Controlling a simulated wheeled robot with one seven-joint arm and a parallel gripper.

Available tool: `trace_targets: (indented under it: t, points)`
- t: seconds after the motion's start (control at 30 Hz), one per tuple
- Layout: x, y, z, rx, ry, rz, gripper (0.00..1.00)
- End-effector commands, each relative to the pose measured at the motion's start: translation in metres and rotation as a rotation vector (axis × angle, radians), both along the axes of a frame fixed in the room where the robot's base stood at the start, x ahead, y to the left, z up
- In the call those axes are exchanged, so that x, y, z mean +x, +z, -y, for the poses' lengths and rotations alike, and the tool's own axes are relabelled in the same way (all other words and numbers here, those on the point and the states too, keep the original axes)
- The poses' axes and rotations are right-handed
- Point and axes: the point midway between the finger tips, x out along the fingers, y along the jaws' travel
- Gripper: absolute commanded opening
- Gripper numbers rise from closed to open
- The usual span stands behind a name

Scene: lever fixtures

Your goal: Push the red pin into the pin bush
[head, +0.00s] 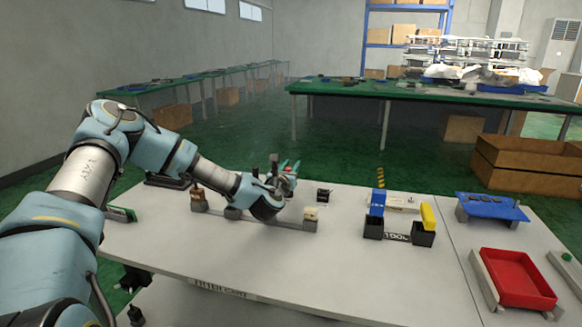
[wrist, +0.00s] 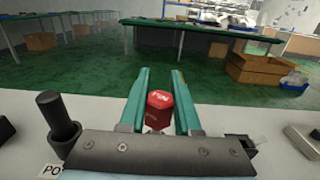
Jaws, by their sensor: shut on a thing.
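The red pin (wrist: 160,105), with white lettering on its top, stands between the two green fingers of my gripper (wrist: 160,76) in the wrist view. My gripper is shut on it. The pin's lower part is hidden behind the dark gripper body. In the head view my gripper (head: 288,172) is over the back part of the white table, behind the grey bar fixture. The pin is too small and covered there to make out clearly. I cannot pick out the pin bush; it may be hidden under my gripper.
A black post (wrist: 52,112) in a collar stands left of my gripper. A small black block (head: 323,195) is to its right. The grey bar (head: 282,224) carries several blocks. A black holder (head: 397,236) with blue and yellow pieces and a red tray (head: 517,278) are farther right.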

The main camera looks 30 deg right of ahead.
Motion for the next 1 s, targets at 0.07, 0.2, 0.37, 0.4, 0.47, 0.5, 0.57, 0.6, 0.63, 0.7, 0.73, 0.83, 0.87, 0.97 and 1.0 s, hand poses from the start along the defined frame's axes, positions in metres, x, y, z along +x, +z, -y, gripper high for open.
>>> trace_targets:
  t: [0.07,0.2,0.37,0.4,0.47,0.5,0.57,0.6,0.63,0.7,0.73,0.83,0.87,0.97,1.0]
  points:
    - [0.0,-0.003,0.0,0.0,0.0,0.0,0.0]
    - [0.0,-0.006,0.0,0.0,0.0,0.0,0.0]
    - [0.0,-0.01,0.0,0.0,0.0,0.0,0.0]
    - [0.0,-0.011,0.0,0.0,0.0,0.0,0.0]
    - [0.0,-0.013,0.0,0.0,0.0,0.0,0.0]
    - [0.0,-0.014,0.0,0.0,0.0,0.0,0.0]
    - [0.0,-0.015,0.0,0.0,0.0,0.0,0.0]
    - [0.0,-0.016,0.0,0.0,0.0,0.0,0.0]
    - [0.0,-0.017,0.0,0.0,0.0,0.0,0.0]
    - [0.0,-0.018,0.0,-0.001,0.0,-0.001,0.0]
    - [0.0,-0.019,0.0,-0.001,0.0,-0.001,0.0]
    - [0.0,-0.018,0.0,0.001,0.0,-0.001,0.38]
    - [0.0,-0.018,0.0,0.001,0.0,-0.001,0.41]
    - [0.0,-0.018,0.0,0.0,0.0,-0.001,0.53]
    - [0.0,-0.018,0.0,0.001,0.0,-0.001,0.57]
